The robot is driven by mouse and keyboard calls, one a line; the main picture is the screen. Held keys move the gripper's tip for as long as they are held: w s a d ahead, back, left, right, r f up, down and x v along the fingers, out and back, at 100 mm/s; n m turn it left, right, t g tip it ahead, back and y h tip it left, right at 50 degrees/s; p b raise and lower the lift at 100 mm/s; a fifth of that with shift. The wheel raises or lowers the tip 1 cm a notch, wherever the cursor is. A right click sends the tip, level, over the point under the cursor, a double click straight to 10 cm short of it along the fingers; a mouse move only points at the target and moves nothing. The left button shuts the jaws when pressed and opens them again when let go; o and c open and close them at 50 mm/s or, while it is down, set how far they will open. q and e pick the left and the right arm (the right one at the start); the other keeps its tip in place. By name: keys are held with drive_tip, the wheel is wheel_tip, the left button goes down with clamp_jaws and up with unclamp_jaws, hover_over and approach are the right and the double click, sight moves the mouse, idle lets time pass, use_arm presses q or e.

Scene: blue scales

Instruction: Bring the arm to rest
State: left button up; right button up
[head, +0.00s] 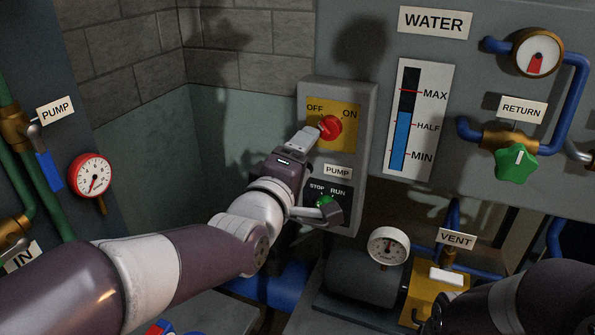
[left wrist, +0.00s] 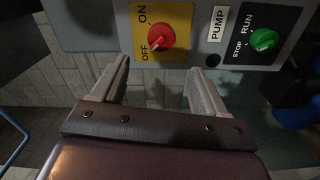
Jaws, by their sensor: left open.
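My left arm reaches in from the left in the head view. Its gripper (head: 325,172) is open and empty in front of the grey pump switch box (head: 367,110). One finger is close to the red OFF/ON knob (head: 331,127), the other close to the green STOP/RUN knob (head: 324,202). In the left wrist view the gripper (left wrist: 160,66) has its two fingers spread with nothing between them. The red knob (left wrist: 160,37) there has its pale mark towards OFF. The green knob (left wrist: 264,40) is at upper right; its setting is unclear. My right arm shows at lower right, its fingers unseen.
A water level gauge (head: 437,120) and green return valve (head: 516,160) are on the right panel. A dial gauge (head: 389,246) and pump body (head: 365,278) stand below the box. A red-rimmed gauge (head: 91,175) and blue lever (head: 48,171) are at left.

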use_arm(q)
drive_tip(key=shift+v, duration=1.2)
